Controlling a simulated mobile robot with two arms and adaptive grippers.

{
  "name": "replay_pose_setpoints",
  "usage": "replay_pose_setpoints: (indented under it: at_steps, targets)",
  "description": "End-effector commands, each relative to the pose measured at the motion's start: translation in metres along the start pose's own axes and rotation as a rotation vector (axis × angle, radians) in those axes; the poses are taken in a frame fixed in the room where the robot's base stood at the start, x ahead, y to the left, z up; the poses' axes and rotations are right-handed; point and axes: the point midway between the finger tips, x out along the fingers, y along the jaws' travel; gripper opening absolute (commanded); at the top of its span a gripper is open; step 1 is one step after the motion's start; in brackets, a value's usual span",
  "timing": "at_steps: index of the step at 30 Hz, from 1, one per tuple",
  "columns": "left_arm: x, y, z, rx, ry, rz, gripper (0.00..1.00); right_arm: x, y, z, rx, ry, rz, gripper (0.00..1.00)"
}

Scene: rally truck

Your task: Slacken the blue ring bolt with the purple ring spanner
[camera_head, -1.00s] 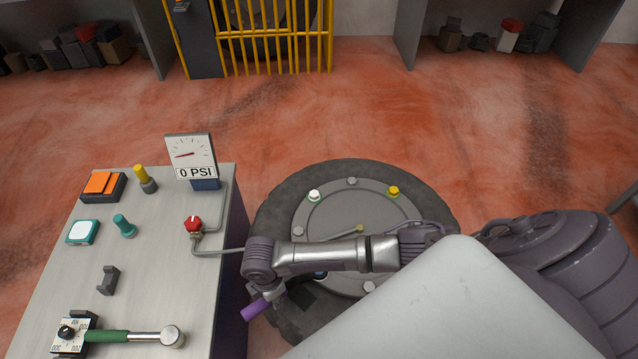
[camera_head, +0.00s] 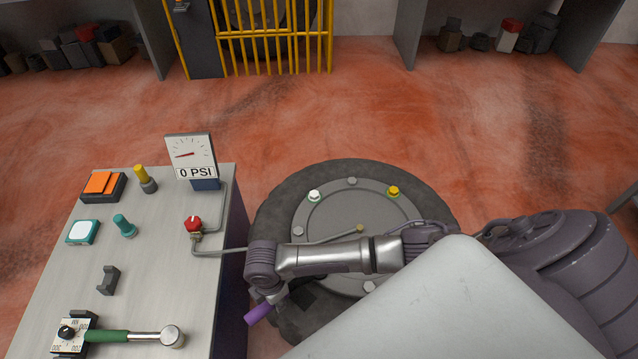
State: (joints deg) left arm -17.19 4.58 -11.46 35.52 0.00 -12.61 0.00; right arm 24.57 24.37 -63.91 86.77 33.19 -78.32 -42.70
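The wheel (camera_head: 272,205) lies flat on the floor beside the bench, with a grey hub plate (camera_head: 340,212) and bolts around its edge. My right arm reaches in from the right across the wheel. My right gripper (camera_head: 292,298) is over the near-left part of the wheel, mostly hidden under its own wrist. The purple ring spanner (camera_head: 258,313) sticks out to its lower left and appears held in it. The spanner's ring end is hidden. The blue ring bolt is hidden behind my arm and gripper. My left gripper is not in view.
A bench (camera_head: 150,265) on the left holds a gauge (camera_head: 190,157) reading 0 PSI, a red knob (camera_head: 193,224), an orange switch (camera_head: 100,184) and a green-handled torque wrench (camera_head: 110,336). White (camera_head: 314,195) and yellow (camera_head: 393,191) bolts show on the hub. The floor beyond is clear.

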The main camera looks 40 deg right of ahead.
Motion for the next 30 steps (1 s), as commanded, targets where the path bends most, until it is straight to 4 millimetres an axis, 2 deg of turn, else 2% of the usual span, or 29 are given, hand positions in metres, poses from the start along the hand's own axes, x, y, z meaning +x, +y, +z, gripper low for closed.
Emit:
replay_pose_setpoints:
  at_steps: [19, 20, 24, 30]
  targets:
    - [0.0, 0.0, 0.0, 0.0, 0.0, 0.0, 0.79, 0.0, 0.02, 0.001, 0.135, 0.0, 0.001, 0.0]
    - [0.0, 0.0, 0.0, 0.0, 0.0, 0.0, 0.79, 0.0, 0.02, 0.001, 0.133, 0.0, 0.001, 0.25]
    - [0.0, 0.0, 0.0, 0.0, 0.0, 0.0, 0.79, 0.0, 0.019, 0.001, 0.131, 0.0, 0.001, 0.01]
    - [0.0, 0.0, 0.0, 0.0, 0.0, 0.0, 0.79, 0.0, 0.019, 0.001, 0.131, 0.0, 0.001, 0.0]
